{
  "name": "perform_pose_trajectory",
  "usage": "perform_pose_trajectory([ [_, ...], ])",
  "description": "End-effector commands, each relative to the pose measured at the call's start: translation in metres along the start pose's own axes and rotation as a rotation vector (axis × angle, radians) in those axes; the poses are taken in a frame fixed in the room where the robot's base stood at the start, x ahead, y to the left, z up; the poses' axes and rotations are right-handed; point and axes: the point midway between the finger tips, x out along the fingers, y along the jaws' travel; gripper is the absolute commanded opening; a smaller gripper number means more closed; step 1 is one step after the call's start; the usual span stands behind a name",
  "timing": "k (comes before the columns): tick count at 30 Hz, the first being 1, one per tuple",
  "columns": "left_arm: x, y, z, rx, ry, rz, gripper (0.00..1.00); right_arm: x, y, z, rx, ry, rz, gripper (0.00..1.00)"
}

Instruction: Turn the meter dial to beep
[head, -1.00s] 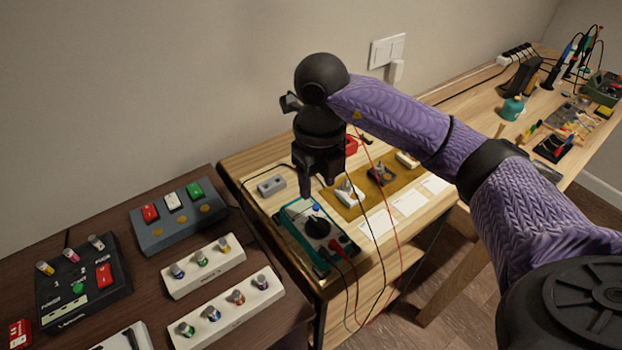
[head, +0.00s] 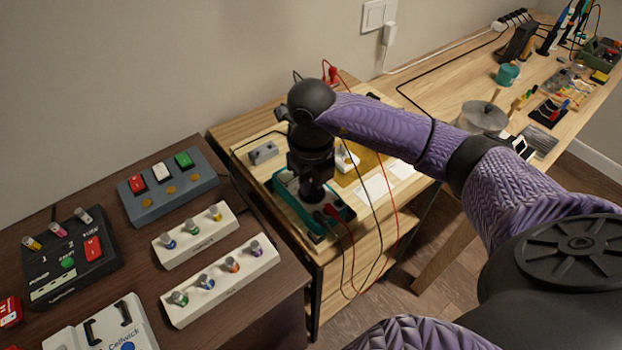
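The meter (head: 286,203), a teal-cased unit with a dark lower part, lies on the light wooden bench left of the centre of the head view. Red and black leads (head: 331,211) plug into its near end. My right gripper (head: 311,190) points down over the middle of the meter, where the dial is. The gripper hides the dial and most of the meter's face, so the dial's setting cannot be read. I cannot tell whether the fingers are around the dial or touching it, or whether they are open or shut. My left gripper is not in view.
A small grey box (head: 263,152) sits behind the meter. White cards (head: 371,190) lie to its right. Loose leads hang off the bench front.

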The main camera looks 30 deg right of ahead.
Motion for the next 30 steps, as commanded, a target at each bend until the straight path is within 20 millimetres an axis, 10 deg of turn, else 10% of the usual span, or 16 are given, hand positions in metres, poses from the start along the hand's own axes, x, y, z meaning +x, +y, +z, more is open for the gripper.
perform_pose_trajectory([
  [30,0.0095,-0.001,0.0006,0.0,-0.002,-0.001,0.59,0.0004,0.0003,0.0005,-0.381,-0.002,0.0,0.0],
])
